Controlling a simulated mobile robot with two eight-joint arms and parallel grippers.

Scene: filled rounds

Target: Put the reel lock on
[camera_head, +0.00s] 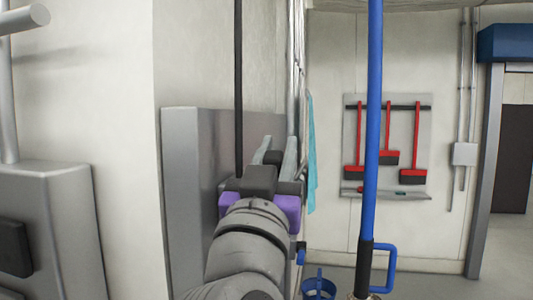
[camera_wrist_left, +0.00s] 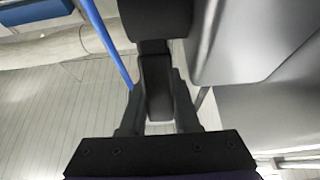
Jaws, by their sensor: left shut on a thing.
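My left gripper (camera_head: 274,152) reaches away from me along the right side of a grey housing (camera_head: 180,190) on the wall. In the left wrist view its two fingers (camera_wrist_left: 157,88) are shut on a dark grey lever-like bar (camera_wrist_left: 156,72), which I take to be the reel lock. The bar runs up to a dark block (camera_wrist_left: 155,18) beside the smooth grey casing (camera_wrist_left: 235,40). In the head view the wrist hides most of the bar, so its exact setting cannot be told. My right gripper is in neither view.
A blue pole (camera_head: 373,130) with a side handle stands close on the right. A black hose (camera_head: 238,90) hangs in front of the housing. A blue bucket (camera_head: 318,289) is below. Red-handled tools (camera_head: 388,130) hang on the far wall. Another grey box (camera_head: 60,215) is at left.

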